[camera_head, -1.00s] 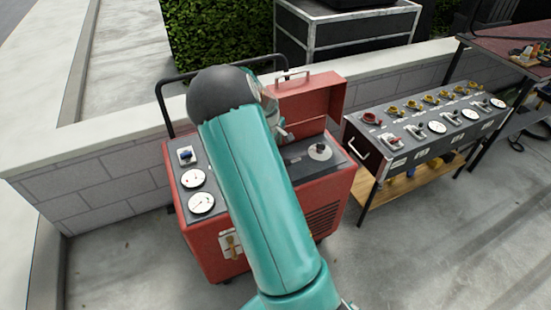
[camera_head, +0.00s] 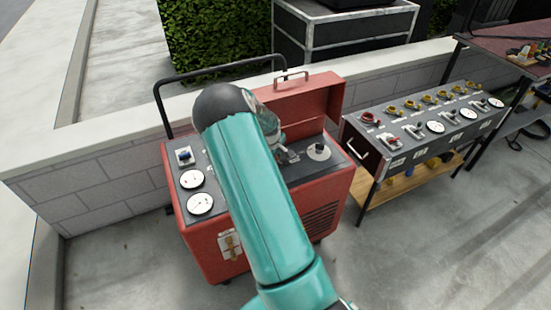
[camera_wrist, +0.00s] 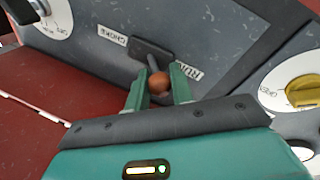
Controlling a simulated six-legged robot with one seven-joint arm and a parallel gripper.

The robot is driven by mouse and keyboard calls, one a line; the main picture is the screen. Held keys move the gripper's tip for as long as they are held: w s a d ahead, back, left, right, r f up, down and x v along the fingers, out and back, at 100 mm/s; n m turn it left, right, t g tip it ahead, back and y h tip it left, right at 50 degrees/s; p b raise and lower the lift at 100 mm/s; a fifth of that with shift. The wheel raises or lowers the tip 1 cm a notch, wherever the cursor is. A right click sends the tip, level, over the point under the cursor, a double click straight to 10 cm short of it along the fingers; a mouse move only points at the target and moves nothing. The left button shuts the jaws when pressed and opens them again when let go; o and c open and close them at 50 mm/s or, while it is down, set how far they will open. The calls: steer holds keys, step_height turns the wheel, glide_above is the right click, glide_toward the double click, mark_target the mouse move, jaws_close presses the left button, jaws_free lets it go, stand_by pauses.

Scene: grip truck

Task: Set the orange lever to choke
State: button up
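The orange lever (camera_wrist: 158,83) is a small round orange knob on a short grey stem in the wrist view. Its stem rises from a dark slot plate (camera_wrist: 150,50) on the grey panel. A CHOKE label (camera_wrist: 112,35) lies to the left of the plate and a RUN label (camera_wrist: 201,72) to its right. My gripper (camera_wrist: 159,80) has its two green fingers on either side of the knob, with no clear gap visible. In the head view my gripper (camera_head: 287,155) is over the red generator (camera_head: 325,195); my arm hides the lever there.
Gauges (camera_head: 200,204) and a blue switch (camera_head: 184,155) sit on the generator's left panel. A yellow knob (camera_wrist: 303,92) is close at right in the wrist view. The raised red lid (camera_head: 315,98) stands behind the gripper. A workbench (camera_head: 375,165) is at right.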

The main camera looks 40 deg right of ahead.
jaws_close()
steer(key=shift+d, duration=0.15)
steer(key=shift+s+d+r+t+y, duration=0.2)
steer(key=shift+d+t+y, duration=0.15)
steer(key=shift+y, duration=0.35)
steer(key=y, duration=0.1)
steer(key=d+y, duration=0.1)
steer(key=t+y, duration=0.1)
steer(key=shift+s+d+r, duration=0.2)
steer(key=shift+d, duration=0.1)
steer(key=y, duration=0.1)
steer(key=d+y, duration=0.1)
steer(key=d+t+y, duration=0.1)
steer(key=y, duration=0.1)
steer(key=shift+s+f+m, duration=0.2)
steer(key=shift+s+m, duration=0.1)
steer(key=shift+m, duration=0.1)
steer(key=shift+s+d+f+t+y, duration=0.15)
steer(key=shift+d+t+y, duration=0.1)
steer(key=shift+y, duration=0.5)
steer(key=shift+w+d+f+t+y, duration=0.1)
steer(key=shift+d+t+y, duration=0.1)
steer(key=shift+y, duration=0.55)
